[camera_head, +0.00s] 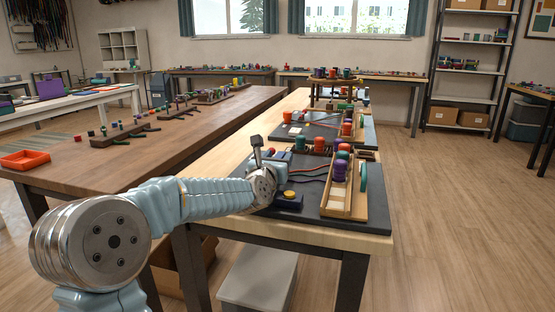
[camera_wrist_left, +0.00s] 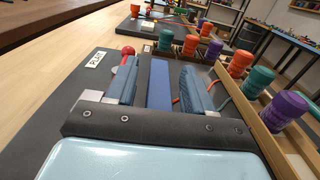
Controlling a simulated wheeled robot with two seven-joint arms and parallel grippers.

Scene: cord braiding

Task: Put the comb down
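My left gripper (camera_head: 282,160) reaches over the dark mat (camera_head: 377,213) on the near table; its fingers are small and partly hidden in the head view. In the left wrist view its two blue finger pads (camera_wrist_left: 160,85) stand apart. A flat blue bar (camera_wrist_left: 159,92), which may be the comb, lies between them with a gap on each side. I cannot tell what the bar rests on. A wooden rack (camera_head: 347,206) with purple, orange and green spools (camera_wrist_left: 288,106) stands to the right. Coloured cords run beside the fingers. My right gripper is not in view.
A red ball (camera_wrist_left: 128,51) and a white label (camera_wrist_left: 96,58) are left of the fingers. A yellow button (camera_head: 289,194) sits on the mat's near side. Another mat with spools (camera_head: 346,129) lies farther back. Bare wood (camera_wrist_left: 50,78) is free left of the mat.

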